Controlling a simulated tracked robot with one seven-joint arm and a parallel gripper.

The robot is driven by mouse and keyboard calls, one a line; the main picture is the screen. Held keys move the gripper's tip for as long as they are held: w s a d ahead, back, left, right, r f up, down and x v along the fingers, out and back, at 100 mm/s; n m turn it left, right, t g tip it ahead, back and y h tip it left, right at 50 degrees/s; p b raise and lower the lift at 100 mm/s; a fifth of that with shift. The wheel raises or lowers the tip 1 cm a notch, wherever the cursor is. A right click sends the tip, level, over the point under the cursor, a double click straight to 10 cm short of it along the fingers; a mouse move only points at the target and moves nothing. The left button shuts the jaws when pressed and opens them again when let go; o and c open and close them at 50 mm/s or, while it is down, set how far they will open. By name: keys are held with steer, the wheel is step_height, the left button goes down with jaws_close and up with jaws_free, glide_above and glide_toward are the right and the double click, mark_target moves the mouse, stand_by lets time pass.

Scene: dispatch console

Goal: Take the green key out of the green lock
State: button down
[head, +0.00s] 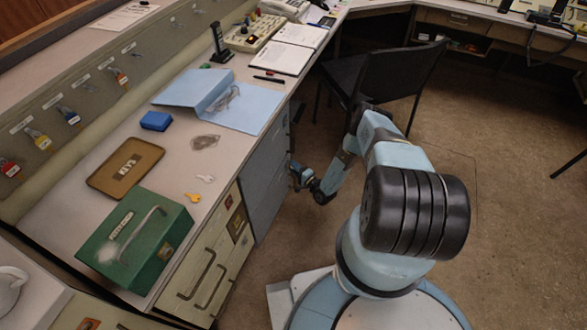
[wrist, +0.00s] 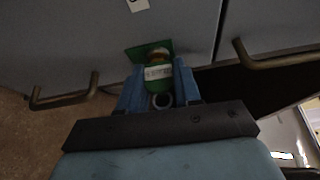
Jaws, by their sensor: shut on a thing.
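The green lock (wrist: 137,52) is a green plate on the grey cabinet front in the wrist view, with a brass-coloured round part at its middle. My gripper (wrist: 158,78) has its two blue fingers shut on the green key (wrist: 156,85), which carries a pale label and a ring. The key is in line with the lock and right in front of it. Its shaft is hidden, so I cannot tell how deep it sits. In the head view my gripper (head: 301,177) is low beside the cabinet front; the key and lock cannot be made out there.
Drawer handles (wrist: 64,97) flank the lock on the cabinet front. In the head view, a black chair (head: 398,75) stands behind my arm. Floor to the right is clear.

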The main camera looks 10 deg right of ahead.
steer(key=shift+s+d, duration=0.5)
steer(key=shift+d, duration=0.15)
steer(key=shift+s+d, duration=0.45)
steer(key=shift+d, duration=0.2)
stand_by(2.0)
steer(key=s+d, duration=0.1)
steer(key=d, duration=0.1)
steer(key=s+d, duration=0.2)
steer(key=shift+s+d, duration=0.2)
steer(key=shift+d, duration=0.15)
stand_by(0.4)
stand_by(0.4)
